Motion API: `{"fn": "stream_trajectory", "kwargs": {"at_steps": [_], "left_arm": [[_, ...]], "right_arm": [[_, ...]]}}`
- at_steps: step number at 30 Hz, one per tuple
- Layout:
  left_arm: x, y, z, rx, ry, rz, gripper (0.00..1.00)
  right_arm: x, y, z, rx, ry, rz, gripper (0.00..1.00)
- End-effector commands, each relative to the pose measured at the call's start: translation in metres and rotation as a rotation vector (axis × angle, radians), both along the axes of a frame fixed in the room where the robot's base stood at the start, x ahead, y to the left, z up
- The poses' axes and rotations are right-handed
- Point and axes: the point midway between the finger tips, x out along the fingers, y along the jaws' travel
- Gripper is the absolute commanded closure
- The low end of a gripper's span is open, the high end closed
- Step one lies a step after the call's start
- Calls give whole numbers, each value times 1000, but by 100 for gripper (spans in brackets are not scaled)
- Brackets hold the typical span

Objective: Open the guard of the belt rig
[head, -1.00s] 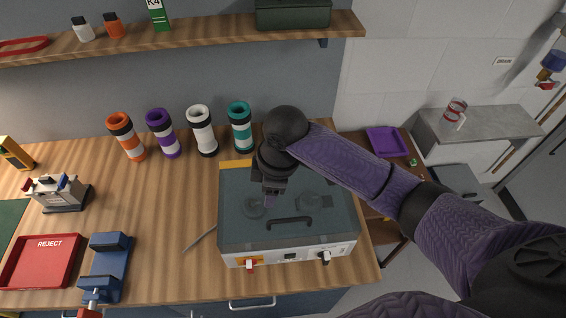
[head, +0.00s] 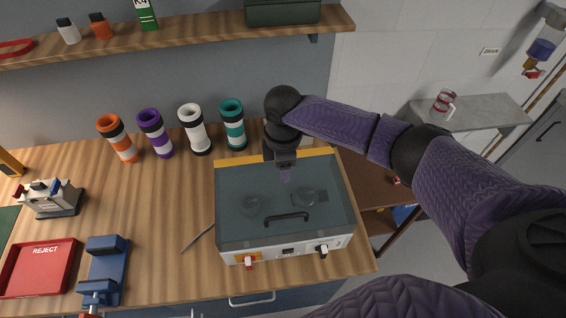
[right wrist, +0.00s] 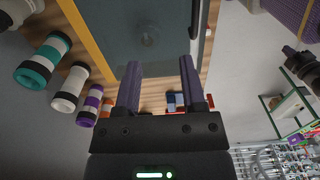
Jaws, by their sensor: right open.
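The belt rig (head: 290,249) is a white-fronted box on the wooden bench, with a red knob at its front left and a black knob at its front right. Its guard (head: 236,190) is a clear dark-tinted lid, lying shut over two round pulleys. A black handle (head: 287,217) is on the guard near its front edge. My right gripper (head: 285,176) is above the back part of the guard, apart from the handle. In the right wrist view its two fingers (right wrist: 160,80) are apart with nothing between them, and the guard (right wrist: 135,35) shows beyond. My left gripper is not in view.
Several striped tubes (head: 152,133) stand behind and left of the rig. A red REJECT tray (head: 38,268), a blue clamp (head: 104,270) and a grey device (head: 50,197) are on the left. A shelf (head: 190,36) runs above.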

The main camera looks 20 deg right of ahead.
Motion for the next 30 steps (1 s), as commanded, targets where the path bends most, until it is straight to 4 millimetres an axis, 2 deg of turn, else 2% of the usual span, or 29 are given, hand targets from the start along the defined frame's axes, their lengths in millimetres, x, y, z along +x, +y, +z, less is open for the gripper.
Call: {"fn": "stream_trajectory", "kwargs": {"at_steps": [4,9,12,30], "left_arm": [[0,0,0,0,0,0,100],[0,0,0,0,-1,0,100],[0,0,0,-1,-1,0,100],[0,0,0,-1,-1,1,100]], "right_arm": [[0,0,0,0,0,0,48],[0,0,0,0,0,0,84],[0,0,0,0,0,0,100],[0,0,0,0,0,0,100]]}}
